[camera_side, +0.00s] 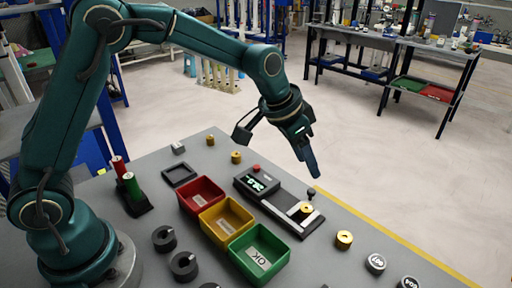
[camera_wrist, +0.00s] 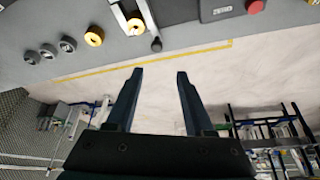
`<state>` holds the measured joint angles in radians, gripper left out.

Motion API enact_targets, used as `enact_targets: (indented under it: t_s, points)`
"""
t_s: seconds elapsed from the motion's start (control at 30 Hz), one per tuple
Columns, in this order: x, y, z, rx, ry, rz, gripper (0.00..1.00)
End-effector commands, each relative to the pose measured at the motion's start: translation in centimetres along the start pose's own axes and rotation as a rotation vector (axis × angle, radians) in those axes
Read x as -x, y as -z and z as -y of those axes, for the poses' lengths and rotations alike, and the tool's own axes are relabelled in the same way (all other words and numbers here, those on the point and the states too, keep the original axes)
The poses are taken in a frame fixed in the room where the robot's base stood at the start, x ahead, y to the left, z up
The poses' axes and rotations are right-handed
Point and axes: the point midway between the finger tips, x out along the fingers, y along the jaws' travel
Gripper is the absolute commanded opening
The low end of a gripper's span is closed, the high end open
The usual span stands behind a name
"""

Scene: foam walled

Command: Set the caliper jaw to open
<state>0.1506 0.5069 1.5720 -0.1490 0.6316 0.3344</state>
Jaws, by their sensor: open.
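The caliper (camera_side: 257,184) is a dark bench device with a lit display, a red button and a long flat bed on the grey table. A brass ring (camera_side: 306,209) sits on the bed's right part. A small black-knobbed lever (camera_side: 311,193) stands by the bed's far edge; it also shows in the wrist view (camera_wrist: 156,45). I cannot tell the jaw's position. My gripper (camera_side: 312,170) hangs above and beyond the caliper's far side, apart from it. In the wrist view my gripper (camera_wrist: 160,72) has its fingers spread, with nothing between them.
Red (camera_side: 201,194), yellow (camera_side: 226,219) and green (camera_side: 259,250) bins stand left of the caliper. Brass rings (camera_side: 344,239), black rings (camera_side: 184,266) and marked weights (camera_side: 376,263) lie around. A holder with red and green cylinders (camera_side: 133,187) stands near my base. A yellow line (camera_side: 400,240) runs along the far side.

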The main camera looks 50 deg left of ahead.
Motion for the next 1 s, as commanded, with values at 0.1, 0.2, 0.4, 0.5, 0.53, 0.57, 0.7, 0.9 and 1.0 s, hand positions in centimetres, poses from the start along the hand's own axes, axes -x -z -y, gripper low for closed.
enact_targets:
  t_s: [0.1, 0.2, 0.4, 0.5, 0.53, 0.57, 0.7, 0.9, 1.0]
  points:
    - [-1.6, -1.1, -0.5, -0.004, -0.013, 0.044, 0.53]
    - [-2.4, -1.3, -0.6, -0.006, -0.017, 0.054, 0.53]
    - [-4.7, -1.5, -0.7, -0.006, -0.016, 0.055, 0.53]
    - [-5.7, -1.5, -0.7, -0.006, -0.016, 0.055, 0.53]
    - [-6.0, -1.5, -0.7, -0.006, -0.016, 0.054, 0.53]
    - [-6.2, -1.5, -0.7, -0.006, -0.015, 0.053, 0.53]
    - [-6.8, -1.5, -0.6, -0.006, -0.015, 0.052, 0.53]
    - [-6.8, -1.5, -0.6, -0.006, -0.014, 0.051, 0.53]
    - [-6.8, -1.5, -0.6, -0.005, -0.014, 0.051, 0.34]
